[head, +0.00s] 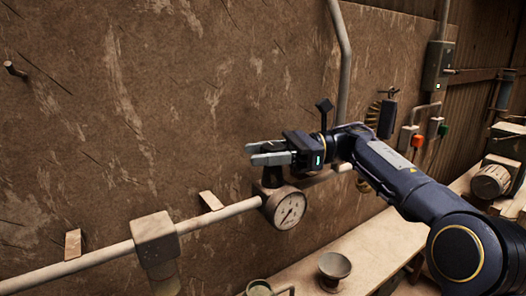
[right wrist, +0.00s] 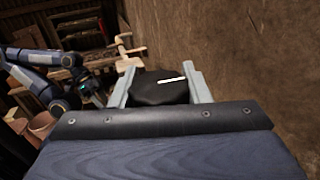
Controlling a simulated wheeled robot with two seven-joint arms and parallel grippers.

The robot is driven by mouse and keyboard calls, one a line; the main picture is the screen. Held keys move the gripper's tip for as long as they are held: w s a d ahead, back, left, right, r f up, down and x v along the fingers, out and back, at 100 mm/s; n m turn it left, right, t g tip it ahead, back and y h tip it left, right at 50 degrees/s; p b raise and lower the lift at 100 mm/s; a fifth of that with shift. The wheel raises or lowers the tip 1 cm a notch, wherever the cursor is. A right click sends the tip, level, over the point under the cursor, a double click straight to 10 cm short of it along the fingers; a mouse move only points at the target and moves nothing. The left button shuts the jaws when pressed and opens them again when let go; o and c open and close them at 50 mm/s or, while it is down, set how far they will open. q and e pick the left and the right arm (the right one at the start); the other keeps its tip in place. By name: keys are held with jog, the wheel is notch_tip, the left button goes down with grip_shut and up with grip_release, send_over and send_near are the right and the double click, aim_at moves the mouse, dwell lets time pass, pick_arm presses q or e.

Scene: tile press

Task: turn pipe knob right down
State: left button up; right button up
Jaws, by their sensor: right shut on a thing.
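The pipe knob (right wrist: 158,92) is a dark round knob with a white line on its face, seen in the right wrist view. My right gripper (right wrist: 163,72) has one pale finger on each side of it and is shut on it. In the head view my right gripper (head: 257,153) reaches in from the right, just above the pressure gauge (head: 288,209). The knob (head: 271,174) is mostly hidden there under the fingers. My left gripper (right wrist: 94,90) shows small and dark at the left of the right wrist view; its fingers are unclear.
A horizontal pipe (head: 90,259) runs along the worn wall (head: 130,130) to the gauge. A bench (head: 375,242) below holds a small bowl (head: 334,265). A grey switch box (head: 437,66) and a green button (head: 443,130) are on the right.

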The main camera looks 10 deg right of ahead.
jog(key=shift+g, duration=0.3)
jog(key=o, duration=1)
jog(key=shift+a, duration=0.1)
jog(key=d, duration=0.8)
jog(key=shift+b, duration=0.4)
jog(key=shift+w, duration=0.1)
